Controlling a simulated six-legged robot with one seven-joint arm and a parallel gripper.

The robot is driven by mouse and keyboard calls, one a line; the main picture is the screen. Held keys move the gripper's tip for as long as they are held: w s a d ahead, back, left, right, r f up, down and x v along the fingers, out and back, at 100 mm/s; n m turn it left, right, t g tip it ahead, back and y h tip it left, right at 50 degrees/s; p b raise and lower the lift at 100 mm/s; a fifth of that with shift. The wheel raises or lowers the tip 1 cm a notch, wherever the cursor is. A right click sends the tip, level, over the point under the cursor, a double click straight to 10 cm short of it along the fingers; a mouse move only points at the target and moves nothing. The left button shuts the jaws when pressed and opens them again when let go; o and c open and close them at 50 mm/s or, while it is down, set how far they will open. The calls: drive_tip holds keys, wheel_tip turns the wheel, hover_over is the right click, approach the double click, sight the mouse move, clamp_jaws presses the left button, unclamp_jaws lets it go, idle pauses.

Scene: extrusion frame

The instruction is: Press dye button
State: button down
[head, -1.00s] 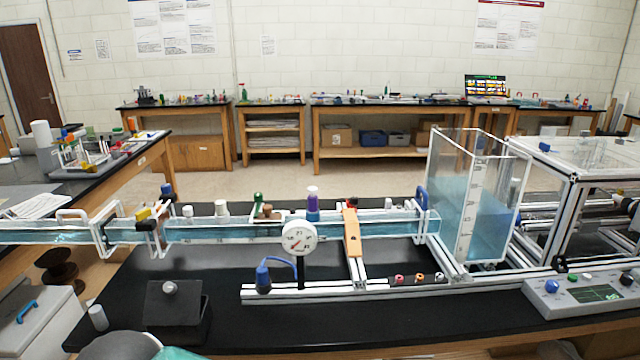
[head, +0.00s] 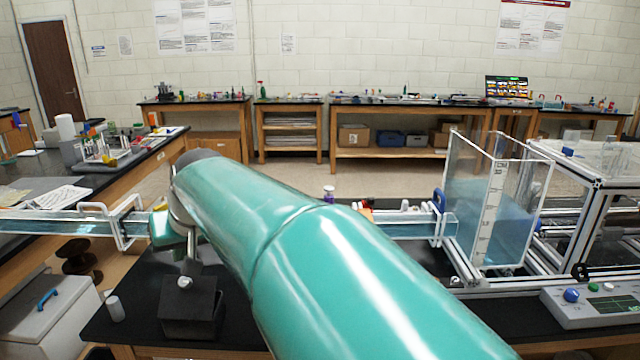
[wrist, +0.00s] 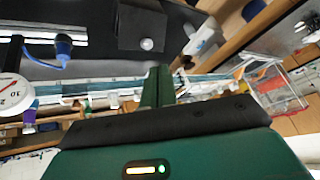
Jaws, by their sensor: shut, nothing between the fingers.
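No button marked as dye can be read. A white bottle with purple contents (head: 328,193) shows only its top above my arm in the head view; its purple part (wrist: 30,115) is at the left in the wrist view. A black box (head: 190,312) with a round pale knob (head: 185,282) stands on the bench; in the wrist view the box (wrist: 140,22) and knob (wrist: 146,44) are beyond my fingertips. My gripper (wrist: 158,70) is shut and empty, apart from both. In the head view my arm hides much of the flume.
The clear water channel (head: 60,222) crosses the bench. A tall water tank (head: 490,225) and control panel (head: 600,303) stand at right. A dial gauge (wrist: 10,92) and blue bulb (wrist: 63,46) are at left in the wrist view. A small pale cylinder (head: 115,307) stands left of the box.

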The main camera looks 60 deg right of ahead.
drive_tip(key=s+d+r+m+g+h, duration=0.1)
drive_tip(key=s+d+r+m+h, duration=0.1)
drive_tip(key=d, duration=1.1)
drive_tip(key=s+d+r+m+g+h, duration=0.1)
drive_tip(key=s+d, duration=0.3)
drive_tip(key=d, duration=0.9)
drive_tip(key=s+d+r+m+h, duration=0.3)
drive_tip(key=d+r, duration=0.1)
drive_tip(key=d, duration=0.9)
drive_tip(key=shift+s+d+m+g+h, duration=0.15)
drive_tip(key=shift+s+m+g+h, duration=0.15)
drive_tip(key=shift+m+g, duration=0.1)
drive_tip(key=shift+r, duration=0.1)
hover_over(326, 188)
drive_tip(key=s+a, duration=0.1)
drive_tip(key=a, duration=0.1)
wheel_tip(326, 188, down, 8)
drive_tip(key=shift+s+a+f, duration=0.1)
drive_tip(key=shift+f, duration=0.65)
drive_tip(key=shift+s+a+f, duration=0.1)
drive_tip(key=shift+f, duration=0.65)
drive_tip(key=shift+f, duration=0.1)
